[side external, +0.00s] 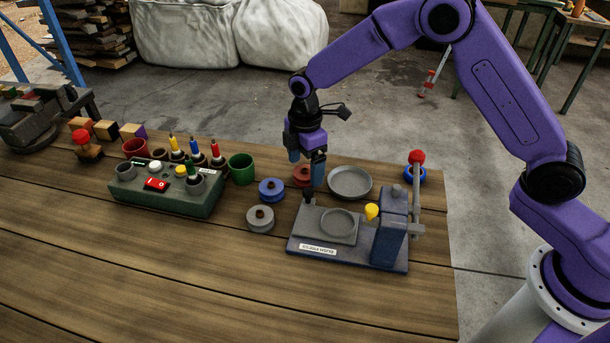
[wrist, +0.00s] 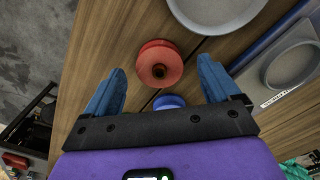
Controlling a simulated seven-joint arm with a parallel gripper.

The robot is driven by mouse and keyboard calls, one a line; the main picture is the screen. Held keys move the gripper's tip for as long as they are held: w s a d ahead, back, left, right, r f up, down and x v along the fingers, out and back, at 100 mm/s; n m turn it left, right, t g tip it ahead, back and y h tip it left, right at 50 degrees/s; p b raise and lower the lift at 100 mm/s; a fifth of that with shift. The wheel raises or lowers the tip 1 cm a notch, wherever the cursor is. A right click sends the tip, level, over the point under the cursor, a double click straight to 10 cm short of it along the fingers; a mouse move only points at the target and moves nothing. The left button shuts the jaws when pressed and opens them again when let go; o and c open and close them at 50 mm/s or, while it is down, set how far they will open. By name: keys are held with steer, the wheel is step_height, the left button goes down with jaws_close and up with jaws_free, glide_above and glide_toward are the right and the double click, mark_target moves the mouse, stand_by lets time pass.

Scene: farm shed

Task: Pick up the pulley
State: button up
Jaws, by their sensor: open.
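Pulley-like wheels with dark hubs lie on the wooden table: a red one (side external: 301,177), a blue one (side external: 271,191) and a grey one (side external: 261,221). My gripper (side external: 306,168) points down above the red pulley, and one finger hides part of it in the side view. In the wrist view my gripper (wrist: 162,70) is open and empty. The red pulley (wrist: 150,62) shows between and slightly beyond the blue fingertips, not gripped. The blue pulley (wrist: 168,101) shows nearer the palm, partly cut off by the gripper body.
A grey round dish (side external: 350,182) stands just right of the red pulley. A press-like fixture (side external: 388,240) with a plate is in front. A green cup (side external: 242,169) and a control box (side external: 165,196) with buttons are at left. The front table (side external: 130,280) is clear.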

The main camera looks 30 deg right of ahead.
step_height(320, 180, down, 2)
steer(key=c, duration=1.2)
steer(key=shift+r, duration=0.1)
